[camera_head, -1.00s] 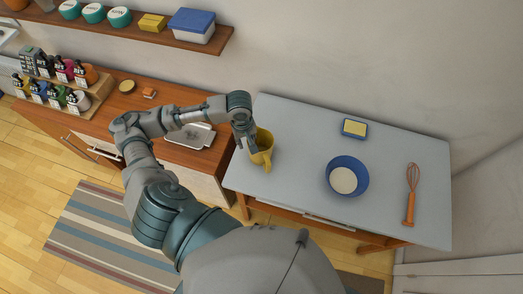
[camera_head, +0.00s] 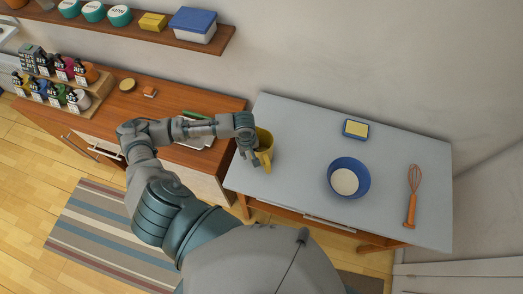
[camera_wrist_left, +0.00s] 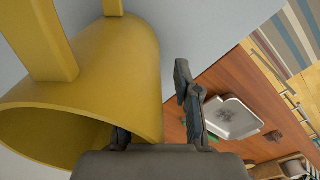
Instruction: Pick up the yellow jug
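The yellow jug (camera_head: 266,145) stands near the left edge of the grey table, its handle toward the front. My left gripper (camera_head: 247,154) is at the jug's left side in the head view and hides part of it. In the left wrist view the jug (camera_wrist_left: 110,75) is large and close, its open mouth facing the camera. One finger shows inside the mouth by the rim, its tip hidden. The other finger is outside with a visible gap to the wall. The gripper is open, straddling the jug's wall. My right gripper is not in view.
A blue bowl (camera_head: 336,187) with pale contents, a yellow-and-blue sponge or box (camera_head: 355,129) and a whisk (camera_head: 412,193) are on the grey table (camera_head: 300,133). A wooden counter (camera_head: 185,101) with a tray (camera_wrist_left: 232,118) adjoins left. A shelf (camera_head: 135,31) hangs above.

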